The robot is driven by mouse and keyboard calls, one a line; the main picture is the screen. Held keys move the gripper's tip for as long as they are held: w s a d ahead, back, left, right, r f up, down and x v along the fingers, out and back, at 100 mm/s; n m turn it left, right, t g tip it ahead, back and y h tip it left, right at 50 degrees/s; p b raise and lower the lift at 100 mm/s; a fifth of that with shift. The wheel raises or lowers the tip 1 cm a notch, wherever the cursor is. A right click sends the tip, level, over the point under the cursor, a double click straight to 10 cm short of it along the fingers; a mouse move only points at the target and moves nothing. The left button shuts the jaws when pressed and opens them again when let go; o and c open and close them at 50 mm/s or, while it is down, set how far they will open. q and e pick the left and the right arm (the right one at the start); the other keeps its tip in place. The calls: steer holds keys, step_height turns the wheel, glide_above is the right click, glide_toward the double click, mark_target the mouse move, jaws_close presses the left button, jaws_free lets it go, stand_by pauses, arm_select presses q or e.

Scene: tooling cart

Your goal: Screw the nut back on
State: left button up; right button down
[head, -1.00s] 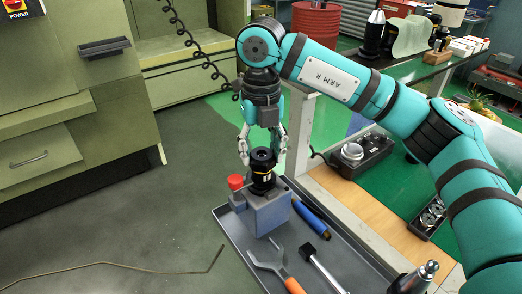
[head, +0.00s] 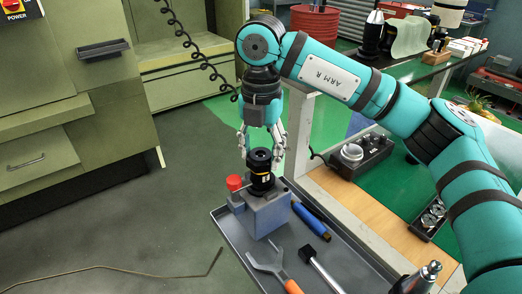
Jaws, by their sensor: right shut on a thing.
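The black nut (head: 261,158) is the ring at the top of a dark tool holder (head: 262,180). The holder stands upright in a grey-blue block (head: 268,213) on the cart tray. My right gripper (head: 262,160) points straight down over the holder, with one finger on each side of the nut, shut on it. The thread under the nut is hidden, so I cannot tell how far down it sits. My left gripper is not in view.
A red-capped knob (head: 234,182) stands at the block's left side. On the grey tray (head: 232,233) lie an orange-handled wrench (head: 268,264), a blue-handled tool (head: 311,219) and a black-headed tool (head: 318,268). A wooden bench (head: 360,205) is to the right.

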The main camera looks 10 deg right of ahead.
steer(key=m, duration=0.4)
steer(key=shift+m, duration=0.3)
steer(key=c, duration=0.5)
jaws_free()
steer(key=n, duration=1.2)
steer(key=shift+a, duration=0.1)
steer(key=n, duration=0.6)
steer(key=shift+a, duration=0.1)
steer(key=n, duration=0.6)
steer(key=shift+s, duration=0.1)
